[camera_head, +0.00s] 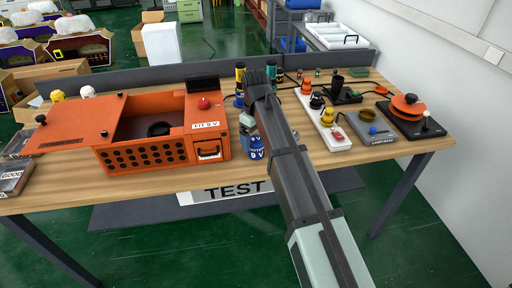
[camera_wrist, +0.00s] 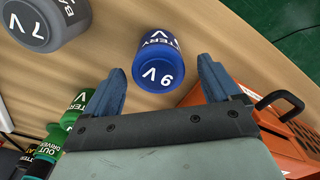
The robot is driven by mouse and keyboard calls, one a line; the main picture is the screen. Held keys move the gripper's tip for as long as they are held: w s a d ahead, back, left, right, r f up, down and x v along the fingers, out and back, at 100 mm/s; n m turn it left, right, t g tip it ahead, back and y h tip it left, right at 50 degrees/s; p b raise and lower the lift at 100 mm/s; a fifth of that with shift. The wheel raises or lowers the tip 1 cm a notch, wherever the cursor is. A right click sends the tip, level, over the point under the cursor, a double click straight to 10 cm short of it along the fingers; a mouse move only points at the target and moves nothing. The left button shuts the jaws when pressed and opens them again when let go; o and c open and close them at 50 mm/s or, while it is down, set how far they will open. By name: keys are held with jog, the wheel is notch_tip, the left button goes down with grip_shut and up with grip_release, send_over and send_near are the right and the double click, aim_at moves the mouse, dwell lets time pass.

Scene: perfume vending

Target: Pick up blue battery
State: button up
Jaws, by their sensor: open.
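The blue battery (camera_head: 257,147) stands on the wooden table near its front edge, just right of the orange box. In the wrist view the blue battery (camera_wrist: 158,62), marked 9 V, lies ahead of the gap between the fingers and nearer the left one. My gripper (camera_wrist: 162,85) is open and empty, with blue-tipped fingers apart from the battery. In the head view my arm reaches over the table and its dark links hide most of the gripper (camera_head: 246,118).
A grey battery (camera_wrist: 45,22) marked 7 V and green items (camera_wrist: 80,108) are at the left in the wrist view. The orange box (camera_head: 150,150) with a handle stands left of the blue battery.

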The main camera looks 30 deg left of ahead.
aim_at(256, 147)
jog(key=shift+d+f, duration=0.1)
jog(key=shift+f, duration=2.4)
jog(key=c, duration=1.4)
jog(key=shift+c, duration=0.2)
jog(key=shift+r, duration=0.1)
